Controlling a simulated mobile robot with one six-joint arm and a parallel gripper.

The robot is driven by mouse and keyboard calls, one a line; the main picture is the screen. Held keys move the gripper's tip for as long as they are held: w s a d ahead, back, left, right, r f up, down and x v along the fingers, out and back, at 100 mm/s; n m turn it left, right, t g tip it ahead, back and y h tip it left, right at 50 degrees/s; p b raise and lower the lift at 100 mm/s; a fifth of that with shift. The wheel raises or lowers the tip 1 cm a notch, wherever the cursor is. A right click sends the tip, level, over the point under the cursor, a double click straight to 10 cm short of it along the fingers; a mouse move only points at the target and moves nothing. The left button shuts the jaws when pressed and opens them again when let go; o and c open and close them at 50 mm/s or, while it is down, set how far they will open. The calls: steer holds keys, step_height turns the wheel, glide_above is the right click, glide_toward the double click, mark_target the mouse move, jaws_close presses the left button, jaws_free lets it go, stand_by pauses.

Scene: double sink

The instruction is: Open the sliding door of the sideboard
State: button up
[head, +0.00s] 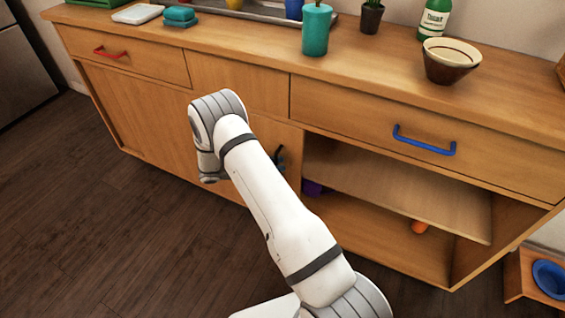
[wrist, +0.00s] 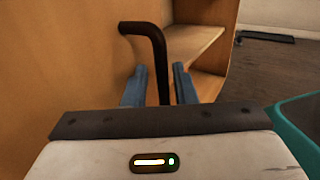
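The wooden sideboard (head: 232,82) fills the head view, with drawers on top. Its right lower compartment stands open, showing a shelf (head: 400,187). A wooden door panel (head: 140,112) covers the left lower part and reaches behind my arm. In the wrist view a dark bent handle (wrist: 158,50) stands out from a wooden panel (wrist: 60,55). My gripper (wrist: 159,82) has its two blue-grey fingers apart, one on each side of the handle. I cannot tell whether either finger touches it. In the head view my arm hides most of my gripper; only dark bits show near the panel edge.
A blue drawer handle (head: 424,141) sticks out at the right and a red one (head: 110,53) at the left. A bowl (head: 450,61) and a teal canister (head: 315,30) stand on top. An orange item (head: 419,227) lies in the open compartment. The left floor (head: 80,210) is clear.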

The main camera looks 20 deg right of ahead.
steer(key=shift+a, duration=0.15)
steer(key=p+v, duration=0.1)
steer(key=v, duration=0.6)
steer(key=shift+a, duration=0.3)
steer(key=s+d+r+m+y+p, duration=0.2)
steer(key=s+r+y+p, duration=0.15)
steer(key=r, duration=0.55)
steer(key=s+d+r+m+g+y+p, duration=0.15)
steer(key=r+p, duration=0.25)
steer(key=r, duration=0.5)
steer(key=s+d+r+m+t+y+p, duration=0.1)
steer(key=s+r+m+y+p, duration=0.25)
steer(key=r, duration=0.55)
steer(key=s+a+r+m+t+y+p, duration=0.1)
steer(key=s+r+m+t+y+p, duration=0.2)
steer(key=s+r+p, duration=0.4)
steer(key=s+a+r+m+t+y+p, duration=0.1)
steer(key=s+r+m+t+y+p, duration=0.3)
steer(key=s+r+p, duration=0.4)
steer(key=s+r+m+y, duration=0.1)
steer(key=s+r, duration=0.3)
steer(key=r, duration=0.5)
steer(key=shift+r+m+y, duration=0.2)
steer(key=shift+m+y, duration=0.1)
steer(key=shift+y, duration=0.25)
